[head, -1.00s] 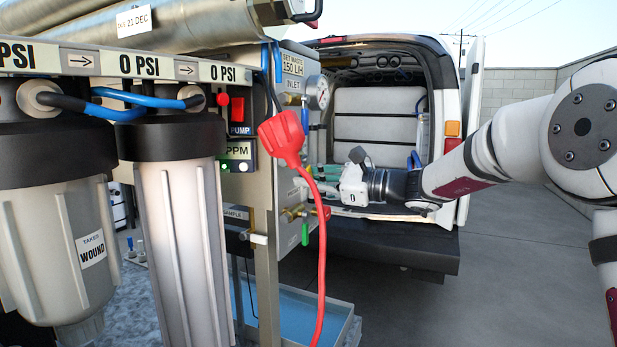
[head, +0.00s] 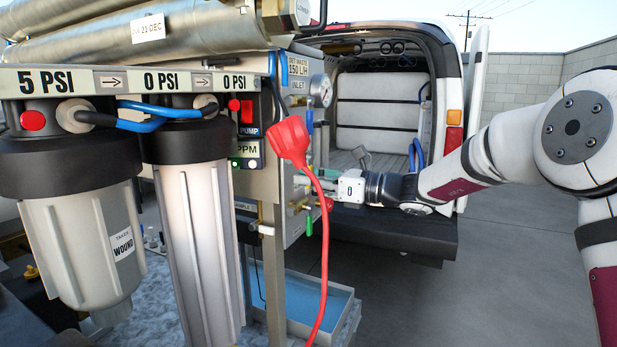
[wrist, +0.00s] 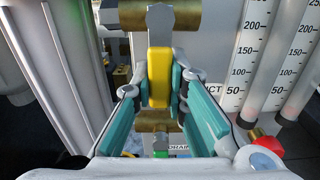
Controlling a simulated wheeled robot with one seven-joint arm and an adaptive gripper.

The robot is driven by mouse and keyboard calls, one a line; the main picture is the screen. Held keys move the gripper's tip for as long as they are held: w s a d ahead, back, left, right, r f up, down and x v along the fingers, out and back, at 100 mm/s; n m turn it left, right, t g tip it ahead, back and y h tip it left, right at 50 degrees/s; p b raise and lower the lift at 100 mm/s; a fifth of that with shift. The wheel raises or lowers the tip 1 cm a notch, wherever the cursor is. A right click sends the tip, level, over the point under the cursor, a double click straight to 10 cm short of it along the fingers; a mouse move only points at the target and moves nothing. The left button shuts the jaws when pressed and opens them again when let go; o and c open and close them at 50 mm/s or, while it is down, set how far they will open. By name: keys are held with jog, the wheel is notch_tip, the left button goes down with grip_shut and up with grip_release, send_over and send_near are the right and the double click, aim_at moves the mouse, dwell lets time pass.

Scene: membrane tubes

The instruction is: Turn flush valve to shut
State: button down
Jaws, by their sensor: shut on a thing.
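A yellow lever (wrist: 160,75) stands between my teal fingers in the wrist view, lined up with brass valve fittings (wrist: 155,118) above and below it. I take it as the flush valve's handle, but no flush label is readable. My gripper (wrist: 161,92) is shut on this lever, with a fingertip at each side. In the head view my gripper (head: 325,186) reaches in from the right to the side of the filter panel (head: 285,215). The lever and fingertips are too small or hidden to make out there.
A blue-filled tray (head: 325,300) lies underneath. The van's bumper (head: 400,230) is behind my arm.

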dwell(0.3)
jog(key=c, duration=1.6)
grip_release()
jog(key=shift+o, duration=0.2)
jog(key=v, duration=1.2)
